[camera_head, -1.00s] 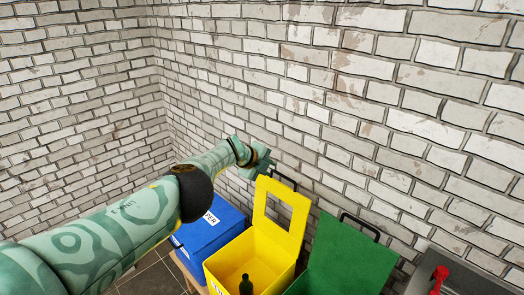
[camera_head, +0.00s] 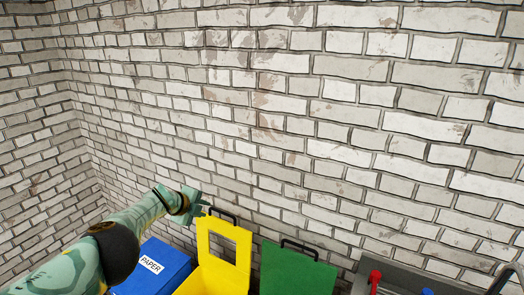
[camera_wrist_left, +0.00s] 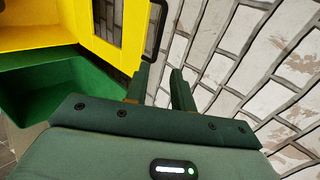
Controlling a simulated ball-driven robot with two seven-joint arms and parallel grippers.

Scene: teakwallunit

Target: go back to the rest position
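My left gripper (camera_head: 203,201) is at the end of the green patterned arm, in front of the brick wall and near the top of the yellow bin's raised lid. In the left wrist view its two dark fingers (camera_wrist_left: 160,72) stand apart with nothing between them, so it is open and empty. My right gripper is in neither view.
A blue bin (camera_head: 165,273) marked PAPER, a yellow bin (camera_head: 239,262) and a green bin (camera_head: 290,272) stand in a row below. The yellow and green lids are raised. A grey surface with a red object (camera_head: 374,278) is at lower right. The brick wall (camera_head: 300,110) fills the background.

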